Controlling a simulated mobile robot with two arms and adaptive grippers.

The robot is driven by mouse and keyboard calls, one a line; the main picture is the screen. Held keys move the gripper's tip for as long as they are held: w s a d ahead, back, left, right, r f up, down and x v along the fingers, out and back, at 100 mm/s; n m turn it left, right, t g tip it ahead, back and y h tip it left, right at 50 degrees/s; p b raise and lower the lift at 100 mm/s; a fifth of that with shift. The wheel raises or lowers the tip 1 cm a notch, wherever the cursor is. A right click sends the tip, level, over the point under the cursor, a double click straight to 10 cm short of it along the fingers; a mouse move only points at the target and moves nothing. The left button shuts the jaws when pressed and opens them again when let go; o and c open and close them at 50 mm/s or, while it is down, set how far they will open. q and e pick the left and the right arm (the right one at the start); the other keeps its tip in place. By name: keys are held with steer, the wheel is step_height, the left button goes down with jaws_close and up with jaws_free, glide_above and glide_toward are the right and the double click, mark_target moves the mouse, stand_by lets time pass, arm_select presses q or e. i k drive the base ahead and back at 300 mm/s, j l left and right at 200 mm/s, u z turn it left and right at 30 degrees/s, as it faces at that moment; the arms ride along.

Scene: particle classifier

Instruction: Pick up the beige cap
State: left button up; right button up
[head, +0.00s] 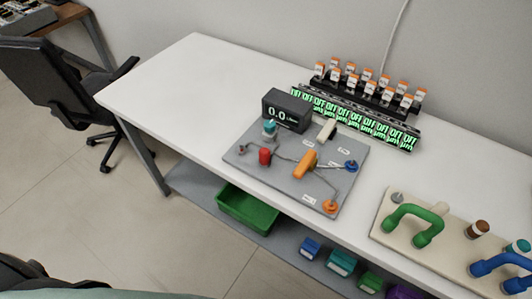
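A small beige piece (327,130) stands at the back edge of the grey board (250,163), right of the black display; it may be the beige cap, but I cannot tell at this size. The grey board lies on the white table and carries a red knob (264,156), an orange handle (306,164), a teal-topped part (269,127), a blue knob (351,166) and an orange knob (330,206). No other beige cap is clear to me. Neither of my grippers is in view.
The white table (170,85) is bare at the left. A beige board (383,228) with green and blue handles lies at the right. Behind stands a rack (350,115) of green-lit OFF displays. Below are a green bin (247,210) and several small boxes. A chair (50,85) stands left.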

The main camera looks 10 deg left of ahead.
mark_target(441, 208)
steer(key=k+z, duration=0.1)
steer(key=z, duration=1.05)
steer(key=k+j+z, duration=0.3)
steer(key=k+z, duration=0.2)
steer(key=z, duration=0.15)
